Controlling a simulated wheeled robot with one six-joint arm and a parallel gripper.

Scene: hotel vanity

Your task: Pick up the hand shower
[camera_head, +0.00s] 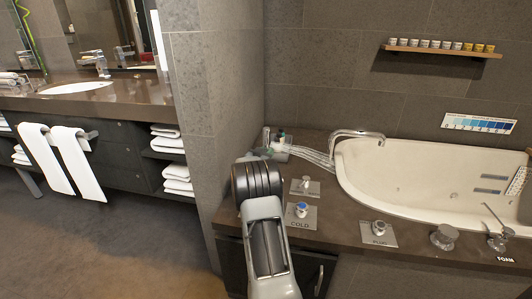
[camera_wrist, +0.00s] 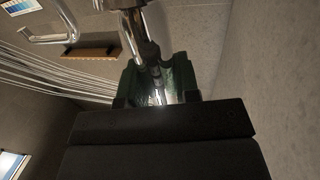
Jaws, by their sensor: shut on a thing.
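The hand shower (camera_wrist: 150,50) is a chrome, rod-like piece in the wrist view, running up to the top edge. My gripper (camera_wrist: 158,82) is shut on it, with a dark green finger on each side. In the head view my gripper (camera_head: 274,151) is beyond my arm, at the back left of the tub deck beside the wall. There the hand shower is small and mostly hidden, and I cannot tell its full shape or whether it is clear of the deck.
The white bathtub (camera_head: 400,178) and its curved chrome spout (camera_head: 357,134) are to the right. Pale thin lines (camera_head: 313,156) run from near my gripper towards the tub. The cold tap (camera_head: 301,209) and plug knob (camera_head: 379,228) stand on the brown deck. A shelf (camera_head: 440,51) holds several small jars.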

